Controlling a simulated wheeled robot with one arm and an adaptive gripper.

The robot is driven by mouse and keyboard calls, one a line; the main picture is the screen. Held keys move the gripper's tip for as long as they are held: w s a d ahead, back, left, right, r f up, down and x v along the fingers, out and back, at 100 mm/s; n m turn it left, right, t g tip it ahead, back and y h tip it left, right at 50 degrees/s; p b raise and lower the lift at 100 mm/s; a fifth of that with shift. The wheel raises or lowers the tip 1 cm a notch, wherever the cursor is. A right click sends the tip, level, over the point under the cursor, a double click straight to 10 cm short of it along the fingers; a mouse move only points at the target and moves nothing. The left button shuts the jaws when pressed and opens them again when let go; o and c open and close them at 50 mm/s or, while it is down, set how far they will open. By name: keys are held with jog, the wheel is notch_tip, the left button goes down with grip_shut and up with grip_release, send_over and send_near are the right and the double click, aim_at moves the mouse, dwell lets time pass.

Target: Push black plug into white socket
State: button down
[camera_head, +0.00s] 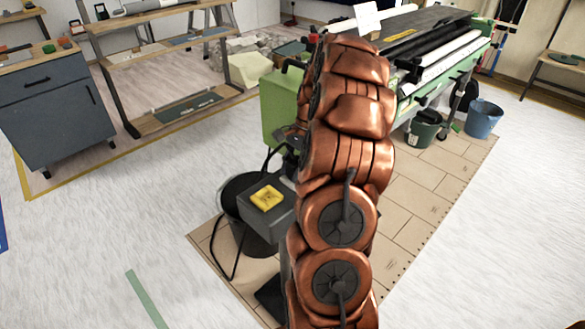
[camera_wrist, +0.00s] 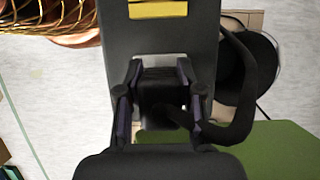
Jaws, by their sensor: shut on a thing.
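The black plug (camera_wrist: 160,88) is between the two fingers of my gripper (camera_wrist: 160,93) in the wrist view, with a thick black cable looping away to the right. The fingers are closed on its sides. In the camera_head view my gripper (camera_head: 290,139) is at the left side of my copper arm, beside the green machine (camera_head: 276,112), mostly hidden and dark. Whether the plug touches a socket is hidden.
A dark grey box with a yellow top piece (camera_head: 268,197) and a black bucket (camera_head: 236,187) stand left of my arm. A green bucket (camera_head: 423,129) and a blue bucket (camera_head: 484,119) stand right. Pale floor is clear at front left.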

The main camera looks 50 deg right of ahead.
jog(key=shift+f, duration=0.1)
jog(key=c, duration=0.7)
grip_release()
jog(key=shift+o, duration=0.2)
jog(key=v, duration=1.2)
